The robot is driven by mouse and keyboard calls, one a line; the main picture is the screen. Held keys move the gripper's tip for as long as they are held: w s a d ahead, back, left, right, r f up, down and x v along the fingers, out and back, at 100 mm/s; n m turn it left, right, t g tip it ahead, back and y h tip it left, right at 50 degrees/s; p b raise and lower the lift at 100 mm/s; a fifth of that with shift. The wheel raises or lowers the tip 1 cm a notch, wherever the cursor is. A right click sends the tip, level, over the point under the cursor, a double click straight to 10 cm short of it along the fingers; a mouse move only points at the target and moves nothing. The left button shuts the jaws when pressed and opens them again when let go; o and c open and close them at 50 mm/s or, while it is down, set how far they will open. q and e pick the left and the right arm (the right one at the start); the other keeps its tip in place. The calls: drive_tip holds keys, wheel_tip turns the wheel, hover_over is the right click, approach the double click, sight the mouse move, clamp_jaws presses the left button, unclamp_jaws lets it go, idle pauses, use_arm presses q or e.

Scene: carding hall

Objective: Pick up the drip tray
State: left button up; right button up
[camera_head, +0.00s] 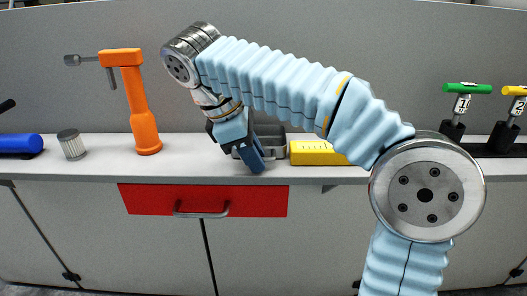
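A dark grey, low-walled metal piece that looks like the drip tray (271,139) sits on the white bench top in the middle of the view. My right arm reaches in from the right, and its gripper (249,158) points down at the left side of the tray, partly covering it. The gripper's dark blue fingers overlap in this view, so I cannot tell whether they are open or shut, or whether they touch the tray. My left gripper is not in view.
A yellow block (312,153) stands right of the tray. Left are an orange hand tool (143,110), a ribbed metal cylinder (71,144) and a blue cylinder (20,144). Green-handled (462,105) and yellow-handled (512,115) tools stand far right. A red drawer (150,199) is below the bench top.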

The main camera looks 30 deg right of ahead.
clamp_jaws()
drive_tip(key=shift+r, duration=0.15)
